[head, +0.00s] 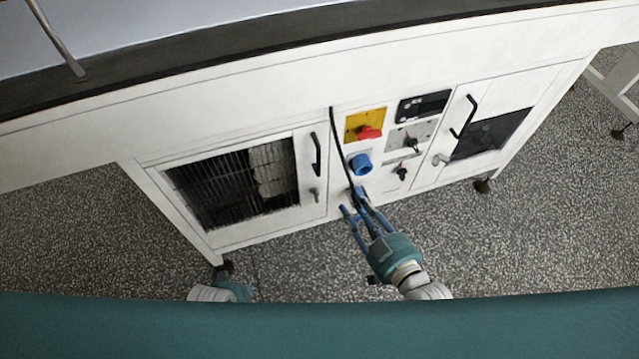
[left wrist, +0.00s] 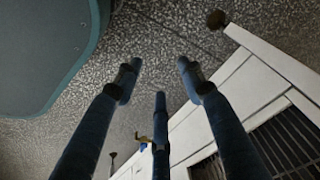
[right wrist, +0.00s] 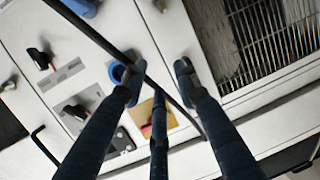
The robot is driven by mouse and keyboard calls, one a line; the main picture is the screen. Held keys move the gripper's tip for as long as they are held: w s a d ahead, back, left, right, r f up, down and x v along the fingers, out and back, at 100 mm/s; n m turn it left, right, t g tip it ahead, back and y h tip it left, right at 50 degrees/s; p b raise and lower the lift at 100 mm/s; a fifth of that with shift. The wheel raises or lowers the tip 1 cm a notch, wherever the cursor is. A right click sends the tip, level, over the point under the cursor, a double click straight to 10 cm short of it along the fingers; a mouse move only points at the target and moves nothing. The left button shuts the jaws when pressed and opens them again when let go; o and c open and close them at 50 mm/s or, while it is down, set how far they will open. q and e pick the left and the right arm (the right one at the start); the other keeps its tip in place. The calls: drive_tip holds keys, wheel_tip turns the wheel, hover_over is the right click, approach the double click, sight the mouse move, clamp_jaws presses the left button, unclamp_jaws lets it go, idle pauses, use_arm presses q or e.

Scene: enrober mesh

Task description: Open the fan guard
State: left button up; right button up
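A door with a dark slatted grille (head: 235,182), which I take as the fan guard, is on the left of the white cabinet's front and looks shut. It has a black bar handle (head: 316,155) and a small metal latch (head: 315,195) along its right edge. The grille also shows in the right wrist view (right wrist: 270,40) and left wrist view (left wrist: 285,145). My right gripper (head: 353,200) is open and empty, below the controls, to the right of the latch. My left gripper (left wrist: 159,68) is open and empty, low near the cabinet's left leg; its fingers are hidden in the head view.
A blue socket (head: 360,164), yellow panel with red switch (head: 365,127) and black knobs sit right of the door. A black cable (head: 340,150) hangs beside my right fingers. A second door with a dark window (head: 490,135) is farther right. Speckled floor (head: 90,240) is clear in front.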

drive_tip(key=t+y+b, duration=0.2)
drive_tip(key=b, duration=0.2)
approach(320, 173)
wheel_tip(320, 173, up, 3)
use_arm(q)
drive_tip(key=r, duration=0.1)
drive_tip(key=w+r, duration=0.1)
drive_tip(key=r, duration=0.2)
drive_tip(key=shift+w+r+b, duration=0.1)
drive_tip(key=shift+w+b, duration=0.2)
drive_tip(key=shift+w, duration=0.1)
use_arm(e)
drive_tip(key=x, duration=1)
drive_tip(key=shift+w+r, duration=0.35)
use_arm(q)
drive_tip(key=shift+t, duration=0.3)
use_arm(e)
drive_tip(key=shift+c, duration=0.2)
clamp_jaws()
